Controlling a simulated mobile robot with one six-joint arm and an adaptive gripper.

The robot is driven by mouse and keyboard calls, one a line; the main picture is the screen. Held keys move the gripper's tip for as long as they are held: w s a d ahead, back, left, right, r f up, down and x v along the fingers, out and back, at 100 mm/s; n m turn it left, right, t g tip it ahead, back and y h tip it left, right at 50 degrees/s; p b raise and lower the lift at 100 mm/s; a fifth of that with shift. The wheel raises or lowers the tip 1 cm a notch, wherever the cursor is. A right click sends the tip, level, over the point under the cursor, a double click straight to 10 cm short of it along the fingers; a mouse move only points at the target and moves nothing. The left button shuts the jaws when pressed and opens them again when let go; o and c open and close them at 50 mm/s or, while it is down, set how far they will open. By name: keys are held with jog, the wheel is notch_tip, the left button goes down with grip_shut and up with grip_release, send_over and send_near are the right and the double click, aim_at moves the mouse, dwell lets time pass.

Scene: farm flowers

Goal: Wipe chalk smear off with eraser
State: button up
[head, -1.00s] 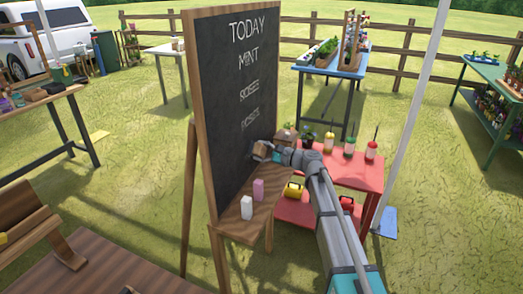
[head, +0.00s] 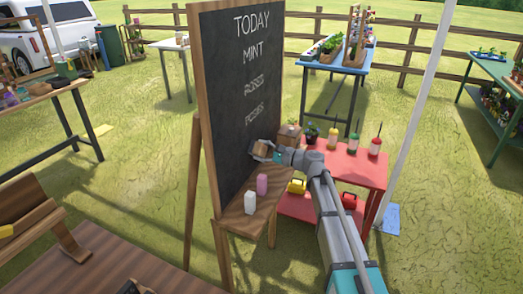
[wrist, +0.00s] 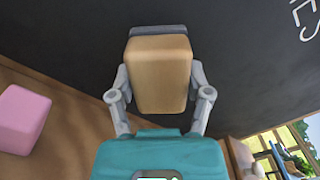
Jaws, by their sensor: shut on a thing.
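The chalkboard (head: 235,140) stands upright in a wooden frame, with white writing reading TODAY and MINT at the top. Two fainter words below, one reading like ROSES (head: 254,84) and one too small to read surely (head: 255,114), look struck through or smeared. My gripper (head: 259,150) is at the lower right of the board, shut on a tan, wood-coloured eraser block. In the wrist view the eraser (wrist: 158,75) sits between both fingers, its far end close to the dark board; I cannot tell whether it touches.
A wooden ledge (head: 238,217) below the board holds a white block (head: 250,202) and a pink block (head: 262,184).

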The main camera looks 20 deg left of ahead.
aim_at(260, 154)
jog(key=shift+s+a, duration=0.15)
jog(key=shift+s, duration=0.6)
jog(key=shift+s+a, duration=0.1)
jog(key=shift+s, duration=0.65)
jog(key=shift+r, duration=0.1)
jog(key=shift+r+p, duration=0.35)
jog(key=shift+p, duration=0.05)
jog(key=shift+w, duration=0.1)
jog(key=shift+w+d+f, duration=0.1)
jog(key=shift+w+d, duration=0.05)
jog(key=shift+w, duration=0.7)
jog(key=shift+w+d, duration=0.15)
jog(key=shift+w, duration=0.7)
